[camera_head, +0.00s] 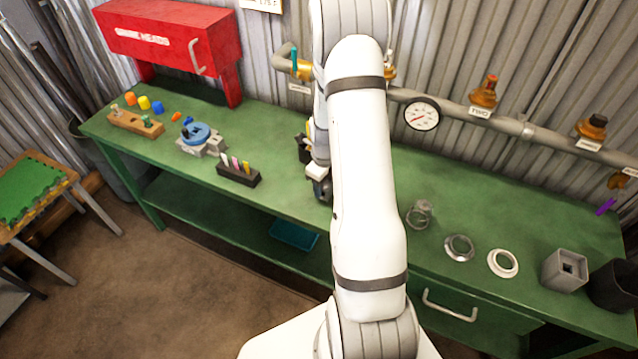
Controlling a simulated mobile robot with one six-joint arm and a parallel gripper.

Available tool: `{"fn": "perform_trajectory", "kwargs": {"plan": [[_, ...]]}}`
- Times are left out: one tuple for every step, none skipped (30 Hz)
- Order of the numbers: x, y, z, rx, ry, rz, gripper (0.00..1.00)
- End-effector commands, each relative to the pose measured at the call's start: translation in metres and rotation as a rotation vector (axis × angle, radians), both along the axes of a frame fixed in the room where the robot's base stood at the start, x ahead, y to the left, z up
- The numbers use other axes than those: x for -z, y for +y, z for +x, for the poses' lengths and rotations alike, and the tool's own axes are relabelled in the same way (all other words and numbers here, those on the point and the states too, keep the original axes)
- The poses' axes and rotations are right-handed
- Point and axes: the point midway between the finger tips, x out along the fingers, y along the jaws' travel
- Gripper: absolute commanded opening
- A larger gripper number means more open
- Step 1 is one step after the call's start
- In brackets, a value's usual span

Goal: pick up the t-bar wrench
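I cannot make out a t-bar wrench anywhere in the head view; my arm hides part of the bench and wall. My gripper (321,186) is at the far end of my arm, over the middle of the green workbench (480,215). It is mostly hidden behind my white arm links, and only small dark and white parts show at their left side. Its fingers cannot be told apart, nor whether they hold anything.
A red cabinet (165,35) stands at the back left. A pipe with a gauge (421,114) runs along the wall.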

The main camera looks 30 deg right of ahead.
Motion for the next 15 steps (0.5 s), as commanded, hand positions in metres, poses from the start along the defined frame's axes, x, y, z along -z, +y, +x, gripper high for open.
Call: {"fn": "perform_trajectory", "kwargs": {"plan": [[-0.0001,-0.0001,0.0000,0.000,0.000,0.000,0.43],[-0.0001,-0.0001,0.0000,0.000,0.000,0.000,0.41],[-0.0001,-0.0002,-0.0001,0.000,0.000,0.000,0.37],[-0.0002,-0.0002,-0.0001,0.000,0.000,0.000,0.35],[-0.0002,-0.0002,-0.0001,0.000,0.000,0.000,0.32],[-0.0002,-0.0002,-0.0002,0.000,0.000,0.000,0.29],[-0.0001,-0.0002,-0.0002,0.001,0.000,0.000,0.27],[-0.0001,-0.0002,-0.0002,0.001,0.000,0.000,0.24],[-0.0001,-0.0004,-0.0003,0.001,0.000,0.000,0.21],[-0.0002,-0.0004,-0.0003,0.001,0.000,0.000,0.18],[-0.0002,-0.0004,-0.0003,0.001,0.000,0.000,0.16],[-0.0002,-0.0004,-0.0003,0.001,0.000,0.000,0.13],[-0.0002,-0.0004,-0.0002,0.001,0.000,0.000,0.10],[-0.0002,-0.0004,-0.0002,0.001,0.000,0.000,0.08],[-0.0002,-0.0004,-0.0002,0.001,0.000,0.000,0.05]]}}
